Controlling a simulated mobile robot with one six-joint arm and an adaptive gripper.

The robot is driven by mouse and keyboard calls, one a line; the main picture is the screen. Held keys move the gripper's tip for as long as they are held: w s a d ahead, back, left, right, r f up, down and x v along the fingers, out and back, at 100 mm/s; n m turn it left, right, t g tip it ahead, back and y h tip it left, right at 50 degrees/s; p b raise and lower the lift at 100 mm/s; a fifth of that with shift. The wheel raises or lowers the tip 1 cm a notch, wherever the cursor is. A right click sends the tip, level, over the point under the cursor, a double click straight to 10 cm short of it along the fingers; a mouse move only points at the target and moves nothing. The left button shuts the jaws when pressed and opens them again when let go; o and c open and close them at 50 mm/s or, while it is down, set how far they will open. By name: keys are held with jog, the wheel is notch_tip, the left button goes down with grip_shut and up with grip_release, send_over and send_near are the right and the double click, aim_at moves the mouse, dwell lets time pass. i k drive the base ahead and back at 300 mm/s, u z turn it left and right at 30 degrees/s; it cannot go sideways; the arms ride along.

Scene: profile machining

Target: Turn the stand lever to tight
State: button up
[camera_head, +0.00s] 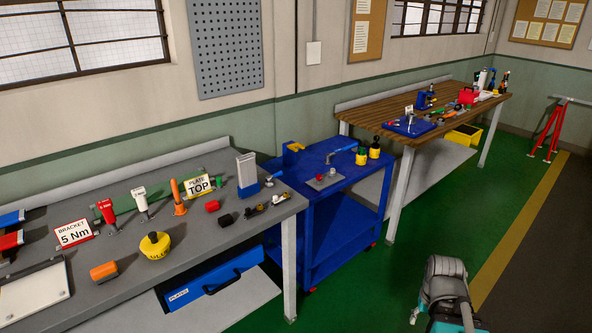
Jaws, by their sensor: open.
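A small blue-grey lever-like handle (343,151) shows on top of the blue cart (318,208) in the middle of the head view. In front of it is a grey plate (323,181) with a small red knob. I cannot tell for sure that this handle is the stand lever, nor whether it is tight or loose. My gripper is not visible; only grey and teal parts of my arm show at the bottom right, apart from the cart and benches.
A grey bench (205,249) at left holds signs, bottles and small tools. A wooden-topped bench (456,105) stands behind the cart with a blue plate (408,126) and more tools. Yellow-black jars stand on the cart. Green floor right of the cart is clear; a red stand (551,132) is farther back.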

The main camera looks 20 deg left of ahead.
aim_at(269, 183)
jog(key=u, duration=0.1)
jog(key=i, duration=1.05)
jog(key=u, duration=0.65)
